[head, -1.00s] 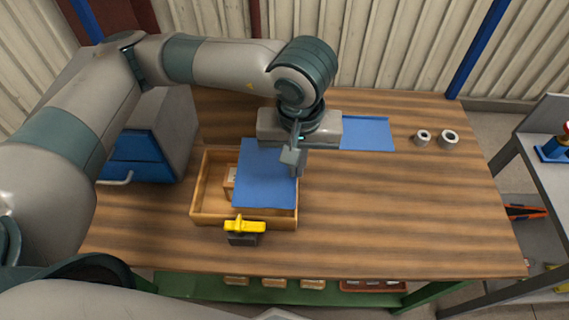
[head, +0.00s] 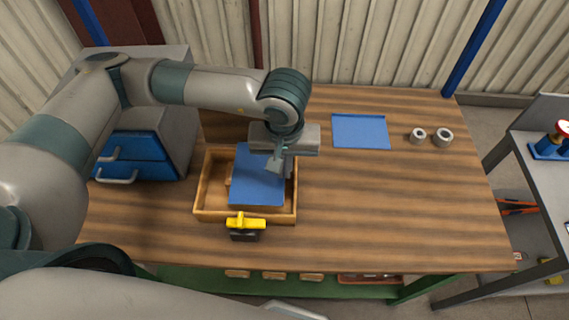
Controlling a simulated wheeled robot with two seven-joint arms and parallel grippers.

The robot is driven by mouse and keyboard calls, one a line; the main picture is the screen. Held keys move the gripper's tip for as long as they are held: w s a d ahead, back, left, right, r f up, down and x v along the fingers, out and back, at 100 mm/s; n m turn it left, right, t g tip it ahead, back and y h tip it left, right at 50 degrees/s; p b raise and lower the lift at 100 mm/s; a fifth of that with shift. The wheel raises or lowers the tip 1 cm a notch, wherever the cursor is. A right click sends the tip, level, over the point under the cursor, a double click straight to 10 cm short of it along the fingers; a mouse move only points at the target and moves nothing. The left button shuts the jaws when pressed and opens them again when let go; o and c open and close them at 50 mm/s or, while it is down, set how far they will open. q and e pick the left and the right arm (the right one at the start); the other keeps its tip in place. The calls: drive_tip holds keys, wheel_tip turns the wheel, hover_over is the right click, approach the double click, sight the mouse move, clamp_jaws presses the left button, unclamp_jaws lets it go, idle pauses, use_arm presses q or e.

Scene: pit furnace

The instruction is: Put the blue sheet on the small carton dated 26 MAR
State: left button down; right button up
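My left gripper (head: 277,167) is over the right part of a shallow wooden tray and is shut on the right edge of the blue sheet (head: 257,182). The sheet extends left from the fingers over the inside of the tray and looks roughly flat. A small tan piece (head: 228,184), possibly a carton, shows at the sheet's left edge. The rest of it is hidden under the sheet, and no date can be read. I cannot tell whether the sheet touches it. My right gripper is not in view.
The wooden tray (head: 203,198) stands on the table (head: 380,215), with a yellow-topped clamp (head: 245,224) at its front. A flat blue tray (head: 361,131) and two grey rings (head: 417,136) lie behind right. Blue drawers (head: 137,147) stand left. The table's right side is clear.

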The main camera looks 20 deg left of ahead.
use_arm(q)
drive_tip(key=shift+f, duration=0.3)
drive_tip(key=shift+f, duration=0.1)
drive_tip(key=shift+f+b, duration=0.1)
drive_tip(key=shift+b, duration=0.3)
drive_tip(key=c, duration=2)
unclamp_jaws()
drive_tip(key=shift+c, duration=0.2)
